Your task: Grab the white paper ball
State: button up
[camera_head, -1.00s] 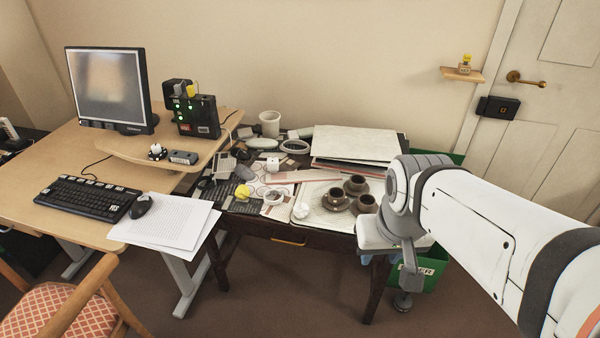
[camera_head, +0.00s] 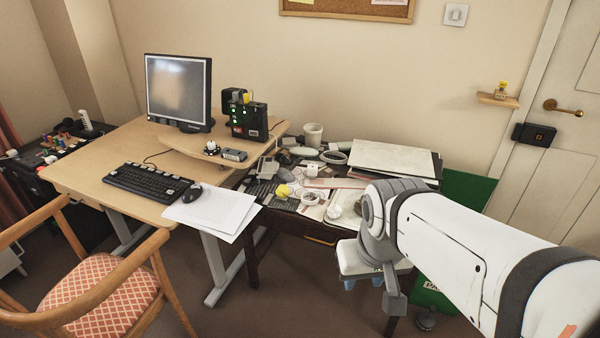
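The white paper ball (camera_head: 333,211) is a small crumpled lump. It lies near the front edge of the cluttered dark table (camera_head: 255,222), just left of my arm. My gripper (camera_head: 362,270) hangs at the lower end of the white arm, in front of the table edge and to the lower right of the ball. It is apart from the ball in the picture. Its fingers are too small and partly hidden, so I cannot tell whether they are open or shut.
Stacked folders (camera_head: 390,158) lie behind my arm. The desk with the keyboard (camera_head: 147,182) and a wooden chair (camera_head: 100,292) stand left. A green bin (camera_head: 468,196) is right.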

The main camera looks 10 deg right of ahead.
aim_at(335, 211)
jog(key=u, duration=0.1)
jog(key=i, duration=1)
jog(key=u, duration=0.1)
